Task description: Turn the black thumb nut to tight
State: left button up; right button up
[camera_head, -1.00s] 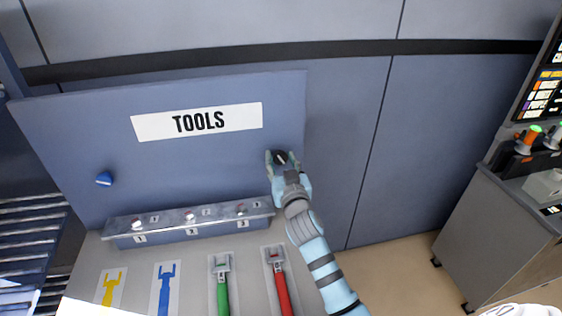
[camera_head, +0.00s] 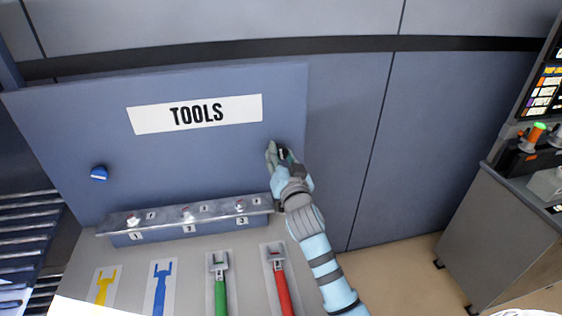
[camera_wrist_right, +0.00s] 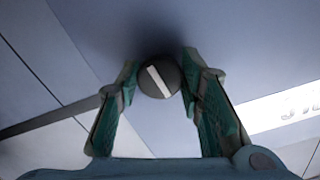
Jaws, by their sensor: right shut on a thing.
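The black thumb nut (camera_wrist_right: 161,78) is a round dark knob with a white line across its face. In the right wrist view it sits between the fingers of my right gripper (camera_wrist_right: 158,84), with the white line slanting from upper left to lower right. In the head view my right gripper (camera_head: 280,154) is at the right side of the blue-grey TOOLS panel, shut on the nut, which the fingers mostly hide. My left gripper is not in view.
A blue knob (camera_head: 99,173) is on the panel's left side. Below is a metal ledge (camera_head: 187,219) with small numbered fittings. Green (camera_head: 219,283) and red (camera_head: 279,279) tools lie on the bench beside yellow and blue tool outlines. A grey cabinet (camera_head: 497,225) stands at the right.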

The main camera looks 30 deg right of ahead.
jog(key=shift+m+b, duration=1)
jog(key=shift+m, duration=1.3)
jog(key=o, duration=1.1)
jog(key=shift+o, duration=0.2)
jog(key=v, duration=1.2)
